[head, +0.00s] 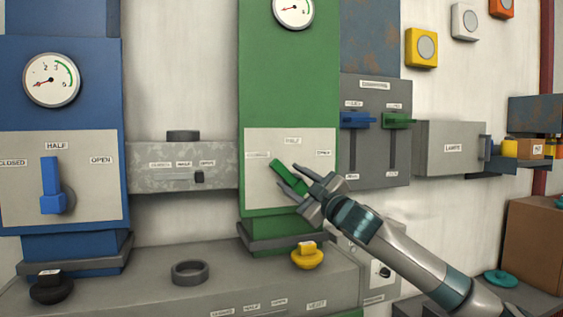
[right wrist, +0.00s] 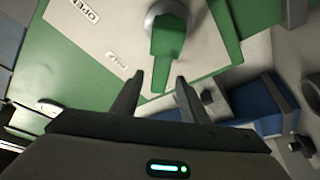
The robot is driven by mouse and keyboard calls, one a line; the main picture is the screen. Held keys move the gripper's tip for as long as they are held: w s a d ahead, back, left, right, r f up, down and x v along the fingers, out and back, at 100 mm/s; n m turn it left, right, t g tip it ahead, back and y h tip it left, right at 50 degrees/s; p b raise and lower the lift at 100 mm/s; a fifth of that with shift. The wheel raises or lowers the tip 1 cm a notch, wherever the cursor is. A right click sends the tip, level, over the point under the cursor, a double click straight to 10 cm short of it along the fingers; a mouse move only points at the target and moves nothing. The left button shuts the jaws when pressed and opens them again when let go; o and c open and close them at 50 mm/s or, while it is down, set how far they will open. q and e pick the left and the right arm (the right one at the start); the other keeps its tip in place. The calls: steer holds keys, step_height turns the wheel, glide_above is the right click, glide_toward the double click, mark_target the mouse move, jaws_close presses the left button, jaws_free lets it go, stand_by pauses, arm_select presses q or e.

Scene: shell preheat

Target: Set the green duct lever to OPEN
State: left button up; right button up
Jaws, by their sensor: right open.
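The green duct lever (head: 284,172) is on a pale plate (head: 262,190) on the green duct, with its tip tilted up and left, on the CLOSED side of the HALF label (head: 292,141). The OPEN label (head: 323,153) is at the plate's upper right. My right gripper (head: 288,178) is open at the lever, partly hiding its lower part and pivot. In the right wrist view the lever (right wrist: 168,45) points down between my open fingers (right wrist: 156,92), its tip near the fingertips, with gaps on both sides. My left gripper is not in view.
A blue lever (head: 50,177) stands upright at HALF on the left duct. Small blue (head: 357,120) and green (head: 399,120) sliders are on a grey panel to the right. A yellow knob (head: 307,257) and a dark ring (head: 190,272) are on the bench below.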

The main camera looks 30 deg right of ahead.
mark_target(286, 174)
steer(key=p+x, duration=0.2)
steer(key=x, duration=0.3)
steer(key=shift+r, duration=0.1)
steer(key=shift+w+p, duration=0.4)
steer(key=shift+c, duration=0.3)
jaws_close()
